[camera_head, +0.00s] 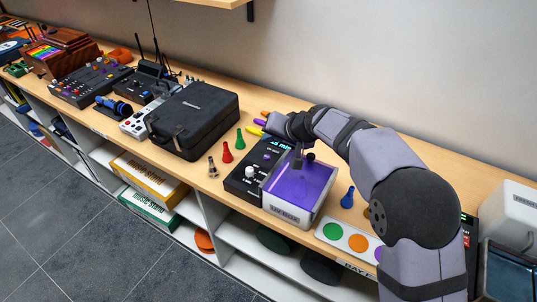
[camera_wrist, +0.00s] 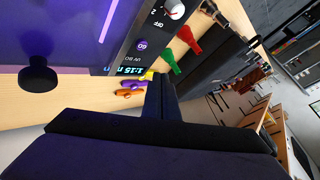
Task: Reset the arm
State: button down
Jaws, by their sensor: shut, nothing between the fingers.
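My gripper (camera_wrist: 161,85) is shut and empty in the wrist view, its dark fingers close together. In the head view my arm reaches in from the right, and its grey end is above the bench behind the UV box (camera_head: 287,213). I cannot make out the fingertips there. The UV box has a purple lid (camera_head: 306,186) lying over it with a dark knob, which also shows in the wrist view (camera_wrist: 38,78). My fingers are apart from the knob. The black control panel (camera_head: 243,185) beside the box has a lit display (camera_wrist: 134,71) and a white dial (camera_wrist: 174,9).
Red (camera_head: 227,152) and green (camera_head: 240,138) pegs stand left of the panel, beside a black case (camera_head: 193,120). Small orange, yellow and purple pieces (camera_wrist: 130,87) lie near my fingers. A blue peg (camera_head: 348,197) and a colour-disc board (camera_head: 345,238) are right of the box.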

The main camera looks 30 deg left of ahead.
jog(key=d+r+p, duration=0.1)
jog(key=d, duration=0.3)
jog(key=w+d+r+m+h+p, duration=0.1)
jog(key=d+r, duration=0.1)
jog(key=d, duration=0.3)
jog(key=d+r+h+p, duration=0.1)
jog(key=d+p, duration=0.1)
jog(key=d, duration=0.3)
jog(key=shift+w+d+r+m+t, duration=0.25)
jog(key=shift+w+m+t, duration=0.05)
jog(key=s+d+r+m+g+h+p, duration=0.15)
jog(key=s+d+p, duration=0.35)
jog(key=d, duration=0.7)
jog(key=s+d+g+h+p, duration=0.1)
jog(key=s+d+h+p, duration=0.2)
jog(key=s+d, duration=0.65)
jog(key=s+d+m+g+h+p, duration=0.1)
jog(key=s+d+g+h+p, duration=0.1)
jog(key=s+d, duration=0.8)
jog(key=shift+s+d+p, duration=0.35)
jog(key=shift+d+p, duration=0.1)
jog(key=shift+d, duration=0.6)
